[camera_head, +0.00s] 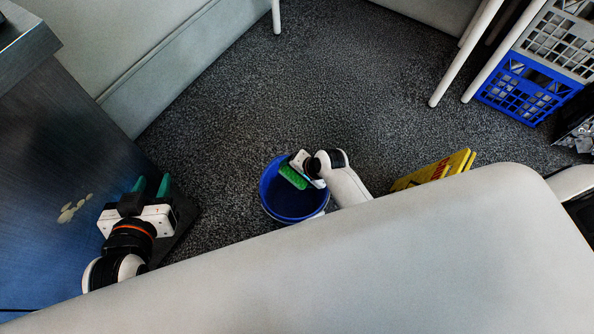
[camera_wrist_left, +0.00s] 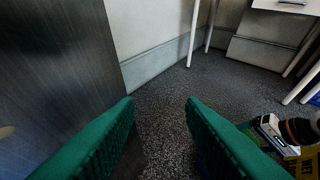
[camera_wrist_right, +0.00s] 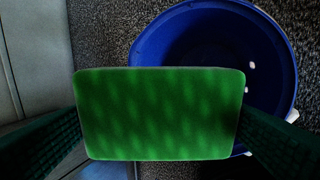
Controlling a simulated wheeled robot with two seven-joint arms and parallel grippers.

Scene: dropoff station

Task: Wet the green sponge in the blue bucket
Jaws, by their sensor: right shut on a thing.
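The green sponge (camera_head: 292,176) is held in my right gripper (camera_head: 299,172), over the opening of the blue bucket in the head view. In the right wrist view the sponge (camera_wrist_right: 160,113) fills the middle, pinched between both dark green fingers. The blue bucket (camera_head: 271,204) stands on the carpet; its rim and inside also show in the right wrist view (camera_wrist_right: 285,75), behind the sponge. I cannot tell how far the sponge is above or inside the rim. My left gripper (camera_head: 151,186) is open and empty at the left; its spread fingers show in the left wrist view (camera_wrist_left: 160,110).
A yellow folded sign (camera_head: 436,170) lies right of the bucket. A dark cabinet (camera_head: 60,150) stands at the left. Blue and grey crates (camera_head: 520,88) and white table legs (camera_head: 460,60) are at the upper right. Carpet behind the bucket is clear.

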